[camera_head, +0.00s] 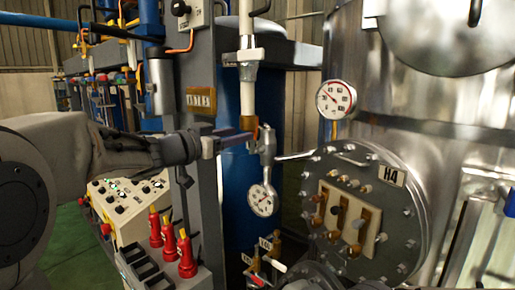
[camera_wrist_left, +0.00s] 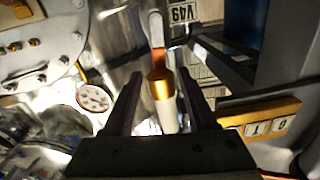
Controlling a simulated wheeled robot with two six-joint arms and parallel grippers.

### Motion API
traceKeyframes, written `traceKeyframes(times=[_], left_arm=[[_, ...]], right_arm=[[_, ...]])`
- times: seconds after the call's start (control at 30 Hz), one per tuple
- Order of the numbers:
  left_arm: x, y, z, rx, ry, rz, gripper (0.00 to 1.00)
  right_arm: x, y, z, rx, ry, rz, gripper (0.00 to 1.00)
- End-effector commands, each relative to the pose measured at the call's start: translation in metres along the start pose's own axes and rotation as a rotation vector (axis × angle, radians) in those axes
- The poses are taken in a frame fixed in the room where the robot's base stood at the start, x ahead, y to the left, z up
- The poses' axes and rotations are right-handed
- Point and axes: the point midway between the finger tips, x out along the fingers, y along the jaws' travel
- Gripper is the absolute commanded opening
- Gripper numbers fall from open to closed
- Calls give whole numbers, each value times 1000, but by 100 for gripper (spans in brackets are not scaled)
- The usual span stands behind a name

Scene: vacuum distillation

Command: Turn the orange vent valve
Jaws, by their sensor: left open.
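The orange vent valve shows as an orange part (camera_head: 249,123) on the vertical pipe in the head view, just below the white section. In the left wrist view its gold-orange body (camera_wrist_left: 160,86) lies between my fingers, with a white section below it and a grey-white end above. My left gripper (camera_head: 243,138) reaches in from the left at the valve's height; its fingers (camera_wrist_left: 160,100) are open, one on each side of the valve. I cannot tell whether either finger touches it. The fingertips partly overlap the pipe in the head view. My right gripper is not in view.
A dial gauge (camera_head: 263,200) hangs just below the valve, and another gauge (camera_head: 336,99) is at its upper right. A round bolted flange (camera_head: 403,238) on the steel vessel stands to the right. Red-capped items (camera_head: 187,255) stand below my left arm.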

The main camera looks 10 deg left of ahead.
Motion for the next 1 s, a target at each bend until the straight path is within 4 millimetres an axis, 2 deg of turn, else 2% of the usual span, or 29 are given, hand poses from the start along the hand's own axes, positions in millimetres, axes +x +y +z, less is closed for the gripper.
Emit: traceKeyframes(times=[0.03, 0.17, 0.23, 0.4, 0.47, 0.6, 0.67, 0.8, 1.0], left_arm=[[5, 9, 16, -7, -10, -24, 57], [13, 30, 64, -36, -87, -134, 57], [12, 46, 100, -55, -168, -188, 57], [-7, 91, 185, -92, -406, -250, 57], [-18, 109, 213, -100, -493, -251, 57], [-51, 151, 275, -110, -700, -228, 57], [-68, 171, 299, -110, -790, -203, 57], [-114, 216, 350, -106, -999, -124, 57], [-191, 275, 406, -88, -1280, 34, 57]], right_arm=[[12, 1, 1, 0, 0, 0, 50], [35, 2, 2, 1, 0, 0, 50], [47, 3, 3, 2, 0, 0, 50], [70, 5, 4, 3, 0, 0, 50], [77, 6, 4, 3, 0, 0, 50], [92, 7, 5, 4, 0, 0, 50], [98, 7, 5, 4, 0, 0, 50], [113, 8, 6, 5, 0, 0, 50], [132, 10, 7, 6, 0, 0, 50]])
